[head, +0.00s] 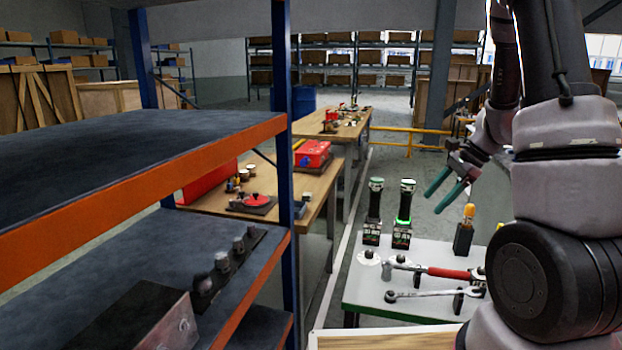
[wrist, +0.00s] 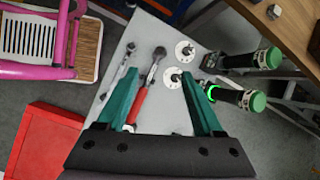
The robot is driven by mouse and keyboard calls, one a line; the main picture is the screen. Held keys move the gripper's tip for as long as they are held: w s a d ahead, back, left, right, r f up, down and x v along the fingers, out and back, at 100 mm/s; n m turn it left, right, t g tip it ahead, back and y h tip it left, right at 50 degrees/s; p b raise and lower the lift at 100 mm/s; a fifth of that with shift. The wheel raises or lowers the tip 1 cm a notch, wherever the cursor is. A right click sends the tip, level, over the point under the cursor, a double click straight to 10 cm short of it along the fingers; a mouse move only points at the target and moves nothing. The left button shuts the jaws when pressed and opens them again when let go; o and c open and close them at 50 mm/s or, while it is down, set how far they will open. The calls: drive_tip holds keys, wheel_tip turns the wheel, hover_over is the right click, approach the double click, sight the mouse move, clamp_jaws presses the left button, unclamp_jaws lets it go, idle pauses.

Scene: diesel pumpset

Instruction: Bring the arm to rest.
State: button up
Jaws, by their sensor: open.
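My gripper (head: 447,188) is at the right in the head view, raised above the white tool table (head: 355,290), with its green fingers pointing down and to the left. In the wrist view my gripper (wrist: 163,95) shows its two green fingers spread apart with nothing held between them. My arm fills the right side of the head view and hides part of the tool table. Below the fingers lie a red-handled ratchet (head: 440,272) and a wrench (head: 432,294). They also show in the wrist view, the ratchet (wrist: 143,98) and the wrench (wrist: 122,68).
Two black lamp-like tools (head: 374,212) (head: 404,215) stand upright at the tool table's back, one with a green ring lit. A blue and orange shelf (head: 150,150) stands close at left. Wooden workbenches (head: 310,205) stand behind. The wrist view shows a pink frame (wrist: 60,40) and red box (wrist: 45,140).

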drive_tip(key=s+a+r+n+t+h, duration=0.1)
drive_tip(key=s+a+r+n, duration=0.2)
drive_tip(key=s+r, duration=0.3)
drive_tip(key=s+a+r+n+t+h, duration=0.1)
drive_tip(key=s+a+r+n+t, duration=0.1)
drive_tip(key=s+r+n, duration=0.3)
drive_tip(key=s+a+r+n+t+h, duration=0.1)
drive_tip(key=s+r, duration=0.5)
drive_tip(key=r, duration=0.6)
drive_tip(key=a+n+t, duration=0.1)
drive_tip(key=a+n, duration=0.1)
drive_tip(key=n, duration=0.1)
drive_tip(key=shift+s+a+r+h, duration=0.3)
drive_tip(key=shift+s+a+r, duration=0.05)
drive_tip(key=shift+s, duration=0.05)
